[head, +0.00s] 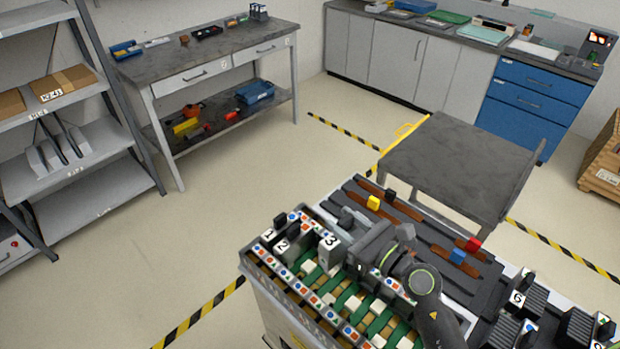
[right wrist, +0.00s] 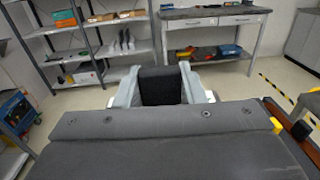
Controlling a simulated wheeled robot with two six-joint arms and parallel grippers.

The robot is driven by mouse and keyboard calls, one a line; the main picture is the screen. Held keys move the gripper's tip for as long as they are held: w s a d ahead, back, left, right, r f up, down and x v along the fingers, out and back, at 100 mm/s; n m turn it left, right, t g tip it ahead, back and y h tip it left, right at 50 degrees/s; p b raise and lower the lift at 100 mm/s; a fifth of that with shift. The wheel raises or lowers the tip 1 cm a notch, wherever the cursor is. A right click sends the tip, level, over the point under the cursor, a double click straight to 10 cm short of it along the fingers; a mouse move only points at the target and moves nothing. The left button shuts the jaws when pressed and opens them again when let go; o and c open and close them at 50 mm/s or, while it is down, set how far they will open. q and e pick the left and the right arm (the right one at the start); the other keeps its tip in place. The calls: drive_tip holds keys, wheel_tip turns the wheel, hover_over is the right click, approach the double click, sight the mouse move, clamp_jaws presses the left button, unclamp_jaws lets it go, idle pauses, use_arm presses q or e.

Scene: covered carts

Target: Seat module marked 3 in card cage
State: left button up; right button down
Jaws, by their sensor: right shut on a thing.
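The card cage (head: 262,285) stands at the bottom centre of the head view, with green slot rows, white blocks and strips of coloured marks. The module marked 3 (head: 328,250) is a grey upright piece at the cage's back left part. My right gripper (head: 349,222) is at its dark top, reaching in from the right. In the right wrist view the two grey fingers (right wrist: 160,90) are shut on a black handle block (right wrist: 161,78). How deep the module sits in its slot is hidden. My left gripper is not in view.
Modules marked 1 (head: 268,236) and 2 (head: 282,246) stand left of module 3. Several marked modules, including 6 (head: 517,299), stand at right.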

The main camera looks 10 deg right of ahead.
use_arm(q)
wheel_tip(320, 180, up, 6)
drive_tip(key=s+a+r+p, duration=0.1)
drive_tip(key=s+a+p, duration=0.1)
drive_tip(key=p, duration=0.3)
use_arm(e)
drive_tip(key=shift+w+a+r+y, duration=0.6)
drive_tip(key=shift+w+a+r, duration=0.35)
drive_tip(key=shift+w+a, duration=2.2)
use_arm(q)
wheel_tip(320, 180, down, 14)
drive_tip(key=b, duration=1.4)
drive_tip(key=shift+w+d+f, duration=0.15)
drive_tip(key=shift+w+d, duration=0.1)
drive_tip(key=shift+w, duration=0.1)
use_arm(e)
drive_tip(key=shift+n, duration=0.4)
wheel_tip(320, 180, down, 15)
drive_tip(key=shift+s+a+r, duration=0.1)
drive_tip(key=shift+s+a, duration=0.05)
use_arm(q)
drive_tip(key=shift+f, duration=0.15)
use_arm(e)
drive_tip(key=shift+f, duration=0.2)
drive_tip(key=c, duration=0.8)
unclamp_jaws()
drive_tip(key=shift+c, duration=0.2)
drive_tip(key=shift+f, duration=0.1)
drive_tip(key=shift+s, duration=0.15)
